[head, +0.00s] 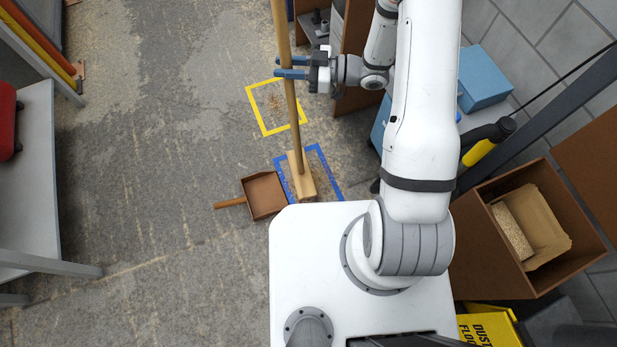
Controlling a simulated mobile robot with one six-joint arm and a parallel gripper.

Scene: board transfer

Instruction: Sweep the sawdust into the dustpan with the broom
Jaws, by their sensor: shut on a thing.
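My gripper (291,68) is shut on the wooden handle of the broom (290,105). The broom stands nearly upright, its pale head (301,177) low at the floor inside the blue taped outline (324,167). I cannot tell whether the head touches the floor. The brown dustpan (264,194) lies just left of the broom head, its handle pointing left. A small patch of sawdust (273,103) lies on the floor inside the yellow taped square (262,130), farther out than the broom head. The broom handle passes in front of the square's right side.
A grey table (35,180) stands at the left. Floor (160,150) left of the yellow square is open, with pale dusty streaks.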

